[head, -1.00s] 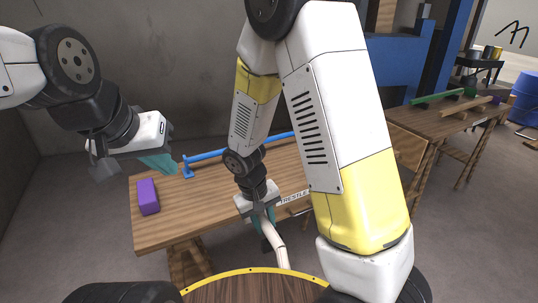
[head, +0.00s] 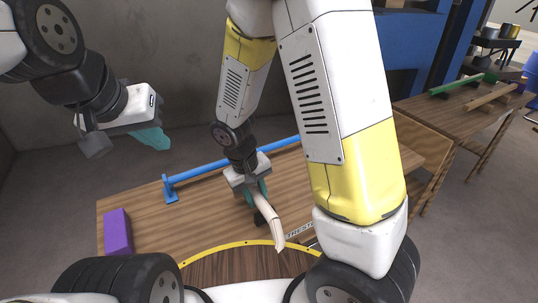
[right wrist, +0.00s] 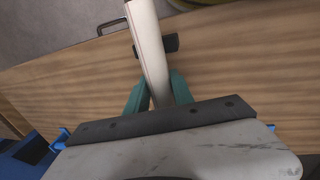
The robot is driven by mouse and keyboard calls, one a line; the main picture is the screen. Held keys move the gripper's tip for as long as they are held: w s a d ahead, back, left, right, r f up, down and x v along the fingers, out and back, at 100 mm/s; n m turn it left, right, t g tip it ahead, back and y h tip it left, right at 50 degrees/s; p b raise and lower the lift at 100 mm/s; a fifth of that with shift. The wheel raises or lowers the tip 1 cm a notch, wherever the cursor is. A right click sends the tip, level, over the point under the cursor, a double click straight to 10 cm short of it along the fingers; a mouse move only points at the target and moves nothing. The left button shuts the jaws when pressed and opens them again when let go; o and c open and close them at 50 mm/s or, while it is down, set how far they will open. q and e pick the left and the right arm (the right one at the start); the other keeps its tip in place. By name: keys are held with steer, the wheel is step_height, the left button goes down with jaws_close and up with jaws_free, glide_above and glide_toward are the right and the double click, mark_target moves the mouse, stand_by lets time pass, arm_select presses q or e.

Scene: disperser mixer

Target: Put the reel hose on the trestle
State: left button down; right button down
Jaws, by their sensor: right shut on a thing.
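The reel hose (head: 272,225) is a pale, cream, slightly bent tube. My right gripper (head: 259,192) is shut on it, and its free end points toward me. In the right wrist view the hose (right wrist: 148,45) runs up from between the teal fingers, across a dark piece beside it. The trestle (head: 150,225) is a wooden-topped table with a "TRESTLE" label at its near edge. The hose is over its top; I cannot tell whether it touches. My left gripper (head: 150,138) is raised beyond the trestle's left part, apparently empty; its finger gap is unclear.
A purple block (head: 118,232) stands at the trestle's left end. A blue rail (head: 220,165) runs along its far side. Another wooden table (head: 450,108) with green and wooden bars is at the right. Bare wood lies between block and hose.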

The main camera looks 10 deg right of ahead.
steer(key=w+d, duration=0.2)
steer(key=w, duration=0.3)
steer(key=w+d+f, duration=0.1)
steer(key=w+d, duration=0.1)
steer(key=w, duration=0.3)
steer(key=w+d, duration=0.2)
steer(key=w, duration=0.3)
steer(key=shift+d+f, duration=0.2)
steer(key=shift+d, duration=0.05)
steer(key=shift+f, duration=1.75)
steer(key=shift+f, duration=0.1)
steer(key=c, duration=1.1)
jaws_free()
step_height(320, 180, up, 11)
steer(key=a, duration=0.2)
steer(key=s+d+r+m+t+y, duration=0.1)
steer(key=s+d+r, duration=0.1)
steer(key=s+r, duration=0.4)
steer(key=s+d+r+m+t+y, duration=0.15)
steer(key=s+r, duration=0.25)
steer(key=r, duration=0.5)
steer(key=s+d+r+t+y, duration=0.1)
steer(key=s+r, duration=0.1)
steer(key=s, duration=0.4)
steer(key=s+d+r+m+t, duration=0.1)
steer(key=s+r+t, duration=0.1)
steer(key=s, duration=0.5)
steer(key=shift+s+d+r+y, duration=0.15)
steer(key=shift+d+r+y, duration=0.15)
steer(key=shift+r, duration=0.5)
